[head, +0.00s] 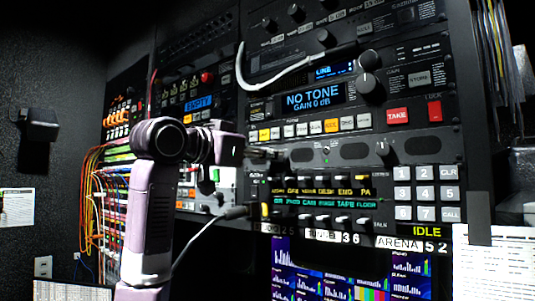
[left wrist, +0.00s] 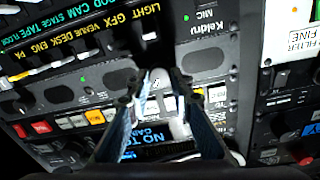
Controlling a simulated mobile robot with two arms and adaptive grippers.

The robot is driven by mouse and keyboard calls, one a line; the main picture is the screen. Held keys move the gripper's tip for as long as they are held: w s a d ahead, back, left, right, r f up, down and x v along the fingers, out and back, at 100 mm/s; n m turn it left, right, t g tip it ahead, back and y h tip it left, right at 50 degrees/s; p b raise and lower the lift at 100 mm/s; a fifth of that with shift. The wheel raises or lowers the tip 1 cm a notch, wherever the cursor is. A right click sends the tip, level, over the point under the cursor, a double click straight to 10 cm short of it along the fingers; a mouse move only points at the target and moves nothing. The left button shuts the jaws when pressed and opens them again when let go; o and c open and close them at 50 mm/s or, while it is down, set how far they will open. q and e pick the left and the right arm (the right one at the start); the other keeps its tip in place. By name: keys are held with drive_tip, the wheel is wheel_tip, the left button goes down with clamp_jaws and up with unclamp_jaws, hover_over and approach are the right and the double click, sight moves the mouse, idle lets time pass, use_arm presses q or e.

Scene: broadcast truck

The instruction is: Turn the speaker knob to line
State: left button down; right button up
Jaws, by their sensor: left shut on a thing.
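My left gripper (head: 268,154) reaches the left end of the strip with the dark oval speaker grilles (head: 355,151), between the "NO TONE" unit and the key panel. In the left wrist view, its two fingers (left wrist: 160,100) stand on either side of a small grey rounded knob (left wrist: 160,76) and are shut on it. A small blue display (head: 324,71) above reads "LINE". My right gripper is not in view.
The "NO TONE" display (head: 315,98) and a row of coloured buttons sit just above the gripper. The key panel (head: 318,190) lies just below. Another dark knob (head: 385,150) is at the strip's right. A white cable (head: 285,84) loops over the upper unit. Patch cables (head: 92,180) hang at left.

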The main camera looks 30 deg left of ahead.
use_arm(q)
drive_tip(key=shift+w+d+f, duration=0.1)
drive_tip(key=shift+f, duration=0.2)
drive_tip(key=c, duration=1.8)
unclamp_jaws()
drive_tip(key=shift+r, duration=0.1)
drive_tip(key=shift+o, duration=0.4)
drive_tip(key=shift+s+r, duration=0.15)
drive_tip(key=shift+s, duration=0.05)
drive_tip(key=s+a, duration=0.1)
drive_tip(key=s, duration=1)
drive_tip(key=shift+s+a, duration=0.2)
drive_tip(key=shift+s, duration=0.2)
